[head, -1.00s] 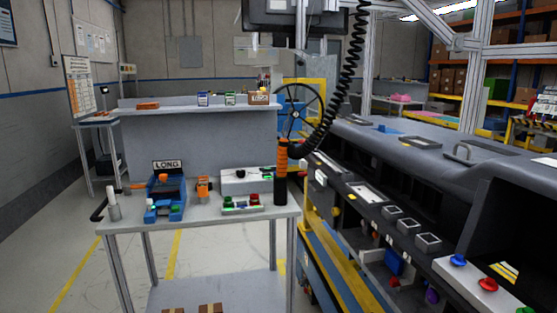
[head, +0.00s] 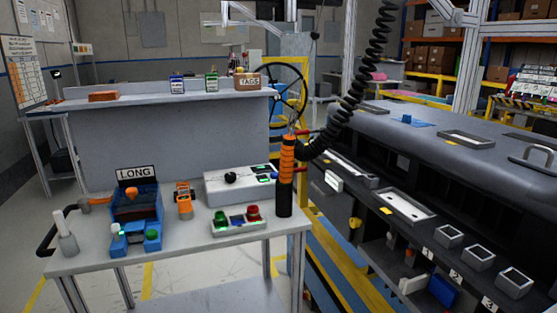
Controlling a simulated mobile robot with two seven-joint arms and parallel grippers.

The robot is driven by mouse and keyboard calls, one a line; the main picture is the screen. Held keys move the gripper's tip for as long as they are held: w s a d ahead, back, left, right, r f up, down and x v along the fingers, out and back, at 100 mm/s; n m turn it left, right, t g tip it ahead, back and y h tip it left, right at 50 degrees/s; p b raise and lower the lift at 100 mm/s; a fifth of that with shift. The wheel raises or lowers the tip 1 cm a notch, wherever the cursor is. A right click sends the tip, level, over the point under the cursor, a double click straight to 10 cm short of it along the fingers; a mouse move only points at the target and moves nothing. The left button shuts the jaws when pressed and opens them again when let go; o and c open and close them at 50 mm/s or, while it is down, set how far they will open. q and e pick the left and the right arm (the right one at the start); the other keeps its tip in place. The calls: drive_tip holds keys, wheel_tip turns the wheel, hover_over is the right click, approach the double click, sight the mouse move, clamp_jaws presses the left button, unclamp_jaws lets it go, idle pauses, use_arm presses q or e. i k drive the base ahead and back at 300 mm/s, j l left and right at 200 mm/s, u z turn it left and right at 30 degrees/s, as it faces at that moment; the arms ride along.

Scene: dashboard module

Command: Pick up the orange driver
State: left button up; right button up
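The orange driver (head: 287,160) stands upright at the right end of the small grey workbench (head: 185,262). Its upper part is orange with dark bands, and its lower part is black. A black coiled cable (head: 350,95) runs from near its top up to the overhead frame. I cannot tell whether its lower end touches the bench top. Neither of my grippers shows in the head view.
On the bench are a blue bin marked LONG (head: 137,203), a small orange device (head: 184,199), a white box (head: 240,184) and a tray with red and green parts (head: 238,219). The large dashboard module (head: 450,150) stands right of the bench.

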sight(287, 160)
drive_tip(key=i+j+z, duration=0.1)
drive_tip(key=i+j, duration=0.5)
drive_tip(key=i, duration=0.15)
